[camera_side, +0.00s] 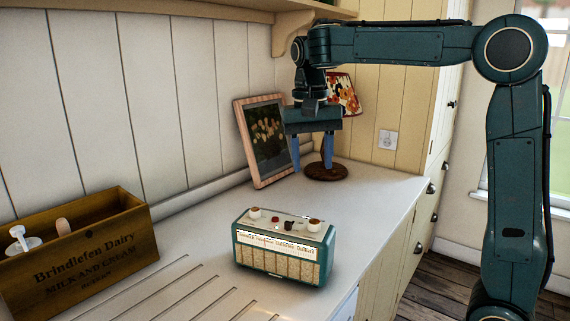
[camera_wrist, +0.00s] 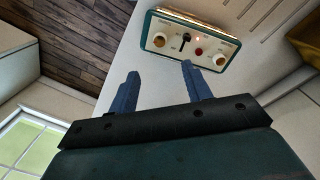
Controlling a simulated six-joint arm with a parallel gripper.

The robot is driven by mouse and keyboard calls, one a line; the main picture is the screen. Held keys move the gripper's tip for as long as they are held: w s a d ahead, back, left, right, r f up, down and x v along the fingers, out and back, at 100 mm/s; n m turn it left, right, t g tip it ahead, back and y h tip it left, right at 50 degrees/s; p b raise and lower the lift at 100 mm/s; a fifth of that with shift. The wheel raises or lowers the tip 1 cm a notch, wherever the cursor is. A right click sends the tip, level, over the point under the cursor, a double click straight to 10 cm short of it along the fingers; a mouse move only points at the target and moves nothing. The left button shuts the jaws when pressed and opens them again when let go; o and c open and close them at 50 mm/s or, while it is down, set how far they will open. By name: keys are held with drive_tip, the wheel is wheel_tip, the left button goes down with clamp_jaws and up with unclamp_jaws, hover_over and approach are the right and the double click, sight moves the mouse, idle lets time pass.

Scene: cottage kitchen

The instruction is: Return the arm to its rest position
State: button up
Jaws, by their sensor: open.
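My gripper (camera_side: 312,151) hangs from my arm above the counter, its two blue fingers pointing down, apart and empty. In the wrist view my gripper (camera_wrist: 158,82) also shows its fingers spread with nothing between them. A teal and cream radio (camera_side: 284,246) stands upright on the counter, in front of and below my gripper and clear of it. The radio also shows in the wrist view (camera_wrist: 190,42), beyond the fingertips, with its cream knobs, a red button and a dark switch on the top panel.
A wooden dairy crate (camera_side: 85,262) stands at the left with bottle-like items inside. A framed picture (camera_side: 262,140) leans on the wall behind my gripper, near a lamp with a floral shade (camera_side: 343,92) and round wooden base (camera_side: 326,171). A shelf bracket (camera_side: 292,34) is close to my wrist.

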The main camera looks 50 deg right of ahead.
drive_tip(key=s+a+f+n+t, duration=0.2)
drive_tip(key=s+f+n+t, duration=0.1)
drive_tip(key=s, duration=0.6)
drive_tip(key=s+a+f+n+t, duration=0.2)
drive_tip(key=s+n, duration=0.4)
drive_tip(key=s, duration=0.4)
drive_tip(key=shift+s+a+f+t, duration=0.25)
drive_tip(key=shift+f+t, duration=0.25)
drive_tip(key=shift+f, duration=0.4)
drive_tip(key=shift+c, duration=0.3)
